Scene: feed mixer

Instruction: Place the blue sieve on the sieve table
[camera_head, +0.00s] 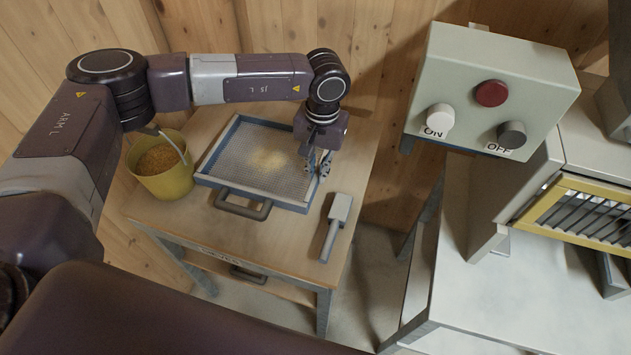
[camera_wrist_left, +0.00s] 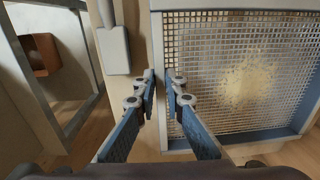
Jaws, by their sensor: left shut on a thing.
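The blue sieve (camera_head: 223,157), a square blue-framed tray with a wire mesh and a dark handle (camera_head: 243,204), is over the wooden table (camera_head: 283,250). It looks flat and level; whether it rests fully on the top I cannot tell. A patch of yellowish meal lies on its mesh. My left gripper (camera_head: 319,168) is at the sieve's right rim in the head view, shut on that rim. In the left wrist view the gripper (camera_wrist_left: 163,84) has its fingers on both sides of the rim of the sieve (camera_wrist_left: 227,15). My right gripper is out of view.
A yellow bucket of grain (camera_head: 163,182) stands at the table's left. A control box (camera_head: 470,95) with ON, OFF and red buttons is on the right, beside a machine. A wooden wall is behind.

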